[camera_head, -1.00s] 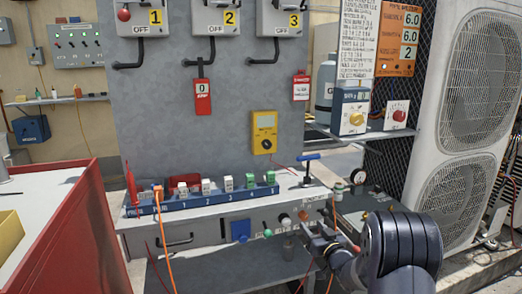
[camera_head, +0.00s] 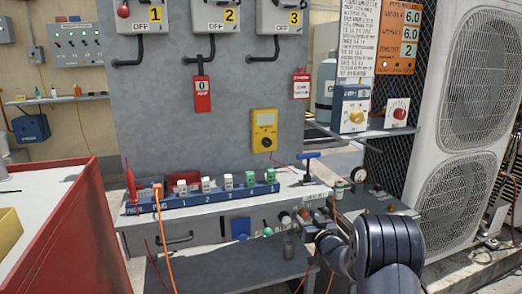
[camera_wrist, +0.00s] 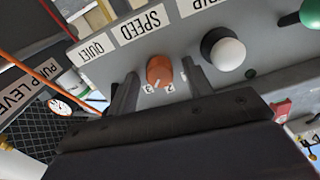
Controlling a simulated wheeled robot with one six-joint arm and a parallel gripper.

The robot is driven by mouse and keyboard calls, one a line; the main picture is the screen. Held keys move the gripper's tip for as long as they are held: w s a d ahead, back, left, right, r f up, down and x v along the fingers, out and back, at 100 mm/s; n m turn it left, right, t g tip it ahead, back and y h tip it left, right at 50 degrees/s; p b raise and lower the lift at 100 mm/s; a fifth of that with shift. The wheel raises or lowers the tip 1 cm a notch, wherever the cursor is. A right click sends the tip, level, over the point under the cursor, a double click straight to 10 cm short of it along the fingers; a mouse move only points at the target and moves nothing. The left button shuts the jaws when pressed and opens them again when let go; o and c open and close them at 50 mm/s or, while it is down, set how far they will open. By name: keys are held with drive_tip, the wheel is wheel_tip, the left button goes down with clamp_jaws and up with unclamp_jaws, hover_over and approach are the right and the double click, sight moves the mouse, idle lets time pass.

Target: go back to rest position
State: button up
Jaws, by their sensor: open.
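My gripper (camera_wrist: 160,90) is open in the wrist view, with its two dark fingers apart. An orange knob (camera_wrist: 160,70) marked with numbers shows between and beyond the fingertips, under a SPEED label (camera_wrist: 140,24). I cannot tell from this view how far the fingers are from it. In the head view my arm reaches in from the lower right, and my gripper (camera_head: 312,226) is near the right end of the grey bench front. Its fingers are small and partly hidden there.
A white knob (camera_wrist: 223,52) and a green knob (camera_wrist: 310,12) sit beside the orange one. The grey bench (camera_head: 215,212) holds a blue strip (camera_head: 215,195) of blocks. A red cart (camera_head: 75,235) stands left, and a large condenser (camera_head: 465,120) stands right.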

drive_tip(key=n+b, duration=0.2)
drive_tip(key=n, duration=0.2)
drive_tip(key=shift+s+f+n+b, duration=0.1)
drive_tip(key=shift+f+n+b, duration=0.05)
drive_tip(key=shift+n+b, duration=0.2)
drive_tip(key=n+b, duration=0.3)
drive_tip(key=n, duration=0.1)
drive_tip(key=shift+n, duration=0.25)
drive_tip(key=p+v, duration=0.2)
drive_tip(key=v, duration=0.8)
drive_tip(key=shift+s, duration=0.25)
drive_tip(key=shift+d, duration=0.1)
drive_tip(key=shift+r, duration=0.3)
